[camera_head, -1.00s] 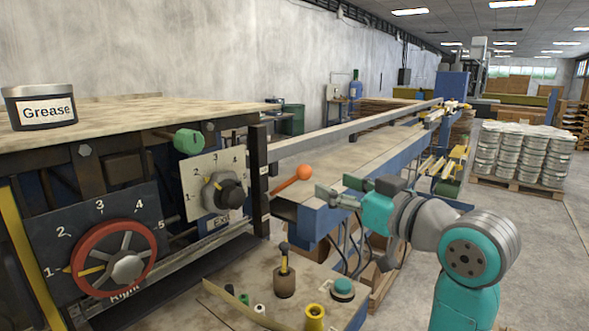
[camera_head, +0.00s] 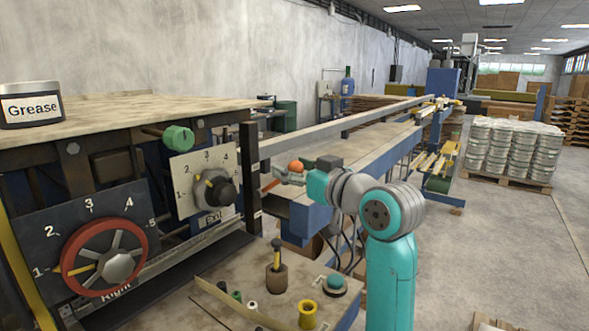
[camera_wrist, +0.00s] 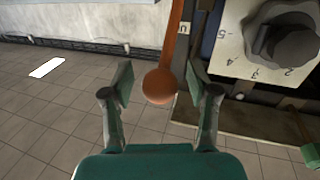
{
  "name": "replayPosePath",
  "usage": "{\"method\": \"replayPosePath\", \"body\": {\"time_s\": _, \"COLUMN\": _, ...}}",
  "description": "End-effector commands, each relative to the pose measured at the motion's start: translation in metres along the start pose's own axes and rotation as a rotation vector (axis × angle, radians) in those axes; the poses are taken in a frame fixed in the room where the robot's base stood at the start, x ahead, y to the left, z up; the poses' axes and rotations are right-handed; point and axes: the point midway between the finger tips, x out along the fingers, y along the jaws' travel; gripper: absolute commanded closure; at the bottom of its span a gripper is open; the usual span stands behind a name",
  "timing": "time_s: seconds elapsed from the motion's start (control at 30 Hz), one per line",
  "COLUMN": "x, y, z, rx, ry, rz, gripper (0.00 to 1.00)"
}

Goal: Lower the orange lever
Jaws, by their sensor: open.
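The orange lever's ball knob (camera_head: 296,167) shows in the head view beside the machine's front rail, raised above the lower bench. In the wrist view the round orange knob (camera_wrist: 160,86) and its orange-brown rod (camera_wrist: 174,40) lie between my fingers. My gripper (camera_wrist: 159,90) is open, with one finger on each side of the knob and a gap on both sides. In the head view my gripper (camera_head: 292,172) is at the knob, and part of the lever is hidden behind it.
A dial plate with a black knob (camera_head: 214,191) is close left of the lever; it also shows in the wrist view (camera_wrist: 285,40). A red handwheel (camera_head: 104,257) is further left. A small control bench (camera_head: 270,305) with a stick and buttons lies below.

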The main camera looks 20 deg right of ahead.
Motion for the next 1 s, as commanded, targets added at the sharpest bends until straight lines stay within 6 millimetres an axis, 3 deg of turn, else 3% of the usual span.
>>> {"method": "replayPosePath", "body": {"time_s": 0.07, "x": 0.0, "y": 0.0, "z": 0.0, "rx": 0.0, "ry": 0.0, "rz": 0.0, "gripper": 0.43}}
{"method": "replayPosePath", "body": {"time_s": 0.3, "x": 0.0, "y": 0.0, "z": 0.0, "rx": 0.0, "ry": 0.0, "rz": 0.0, "gripper": 1.0}}
{"method": "replayPosePath", "body": {"time_s": 0.7, "x": -0.004, "y": 0.001, "z": 0.005, "rx": 0.012, "ry": 0.038, "rz": 0.002, "gripper": 1.0}}
{"method": "replayPosePath", "body": {"time_s": 1.0, "x": -0.015, "y": 0.003, "z": 0.025, "rx": 0.061, "ry": 0.201, "rz": 0.01, "gripper": 1.0}}
